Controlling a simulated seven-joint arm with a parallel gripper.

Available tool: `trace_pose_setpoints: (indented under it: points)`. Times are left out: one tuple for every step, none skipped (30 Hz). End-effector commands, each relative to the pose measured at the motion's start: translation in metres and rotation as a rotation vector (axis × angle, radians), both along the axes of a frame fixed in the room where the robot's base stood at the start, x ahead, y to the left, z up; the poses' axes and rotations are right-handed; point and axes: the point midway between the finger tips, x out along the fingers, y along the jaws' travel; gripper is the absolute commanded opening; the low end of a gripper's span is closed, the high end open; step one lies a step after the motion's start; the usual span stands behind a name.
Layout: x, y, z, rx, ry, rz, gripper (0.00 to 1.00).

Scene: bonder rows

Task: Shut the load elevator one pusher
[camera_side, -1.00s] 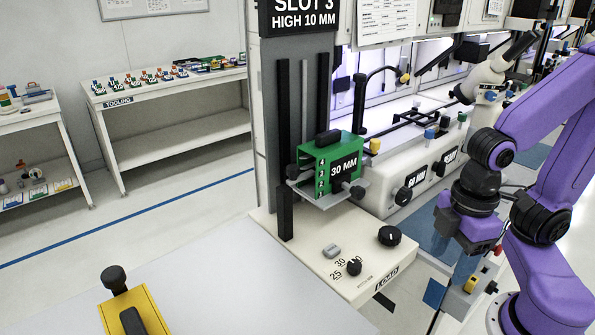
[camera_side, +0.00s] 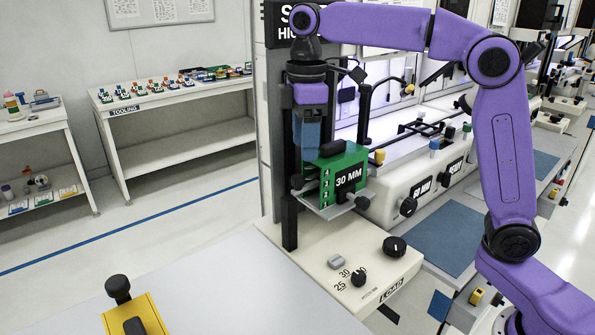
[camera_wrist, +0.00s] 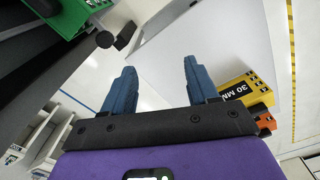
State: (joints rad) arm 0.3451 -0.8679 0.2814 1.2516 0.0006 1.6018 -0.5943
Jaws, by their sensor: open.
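The load elevator is a grey tower with black vertical rails above a cream base (camera_side: 330,262) marked LOAD. A green 30 MM magazine (camera_side: 326,184) sits on its grey bracket, with a black grip on top and dark round knobs at the bracket's sides. I cannot tell which part is the pusher. My gripper (camera_side: 307,148) points down in front of the rails, at the magazine's upper left; contact cannot be told. In the wrist view my gripper's blue fingers (camera_wrist: 160,72) are spread with nothing between them. The green magazine (camera_wrist: 62,14) and a black knob (camera_wrist: 105,39) show at upper left.
A yellow magazine (camera_side: 148,318) lies on the grey table (camera_side: 225,290) in front; it also shows in the wrist view (camera_wrist: 238,88). White bonders with dark knobs stand right of the elevator. A tooling shelf (camera_side: 180,95) stands behind at left.

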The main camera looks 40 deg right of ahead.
Motion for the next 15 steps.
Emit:
trace_pose_setpoints:
  points:
    - [0.017,-0.003,0.006,0.0,-0.001,-0.004,0.59]
    - [0.024,-0.005,0.01,0.0,-0.001,-0.003,0.59]
    - [0.035,-0.009,0.015,-0.001,0.0,-0.002,0.59]
    - [0.042,-0.013,0.018,-0.002,0.001,-0.003,0.59]
    - [0.049,-0.016,0.021,-0.002,0.001,-0.001,0.59]
    - [0.057,-0.021,0.025,-0.002,0.002,0.0,0.59]
    - [0.063,-0.025,0.028,-0.002,0.002,-0.001,0.59]
    - [0.068,-0.028,0.031,-0.003,0.004,0.001,0.59]
    - [0.074,-0.034,0.033,-0.004,0.004,0.002,0.59]
    - [0.078,-0.037,0.035,-0.004,0.004,0.002,0.59]
    - [0.082,-0.041,0.037,-0.003,0.005,0.003,0.59]
    - [0.085,-0.045,0.039,-0.004,0.005,0.003,0.59]
    - [0.088,-0.048,0.041,-0.003,0.005,0.004,0.59]
    - [0.089,-0.05,0.042,-0.004,0.005,0.004,0.59]
    - [0.091,-0.053,0.043,-0.005,0.007,0.005,0.59]
